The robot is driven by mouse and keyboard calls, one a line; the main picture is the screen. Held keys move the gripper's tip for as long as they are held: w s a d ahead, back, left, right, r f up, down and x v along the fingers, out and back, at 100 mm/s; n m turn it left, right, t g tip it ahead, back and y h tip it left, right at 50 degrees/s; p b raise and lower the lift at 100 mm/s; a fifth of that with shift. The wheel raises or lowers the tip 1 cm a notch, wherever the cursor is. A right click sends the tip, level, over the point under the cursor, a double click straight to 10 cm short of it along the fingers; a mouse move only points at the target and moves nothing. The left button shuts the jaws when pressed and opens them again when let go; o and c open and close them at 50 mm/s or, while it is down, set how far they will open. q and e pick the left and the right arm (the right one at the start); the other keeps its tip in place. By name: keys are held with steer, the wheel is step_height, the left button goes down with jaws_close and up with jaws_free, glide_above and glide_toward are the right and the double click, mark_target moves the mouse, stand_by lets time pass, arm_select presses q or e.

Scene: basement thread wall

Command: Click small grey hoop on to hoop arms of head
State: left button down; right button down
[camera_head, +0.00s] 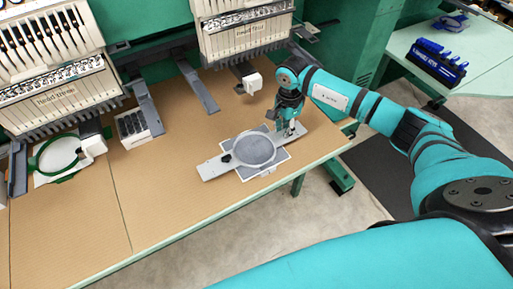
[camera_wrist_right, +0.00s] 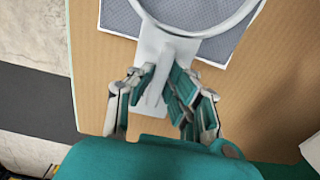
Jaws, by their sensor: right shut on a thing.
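The small grey hoop (camera_head: 255,149) is a light ring with grey fabric in it and flat grey brackets on both sides. It lies at or just above the brown table, below the right-hand embroidery head (camera_head: 245,32). My right gripper (camera_head: 291,131) is shut on the bracket at the hoop's right end. In the right wrist view, the gripper (camera_wrist_right: 161,88) has its fingers on both sides of the pale bracket (camera_wrist_right: 160,56), with the hoop's ring (camera_wrist_right: 190,31) beyond. A grey hoop arm (camera_head: 198,91) juts out below the head. My left gripper is not in view.
The left-hand head (camera_head: 58,92) has a green hoop (camera_head: 60,154) at its arms. A small dark-and-white box (camera_head: 133,127) stands between the heads. The brown table (camera_head: 160,210) is clear at the front. A side table (camera_head: 455,50) holds blue items at the upper right.

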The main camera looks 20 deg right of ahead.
steer(key=shift+r, duration=0.1)
steer(key=shift+r+p, duration=1.05)
steer(key=shift+r, duration=0.9)
steer(key=shift+r, duration=0.1)
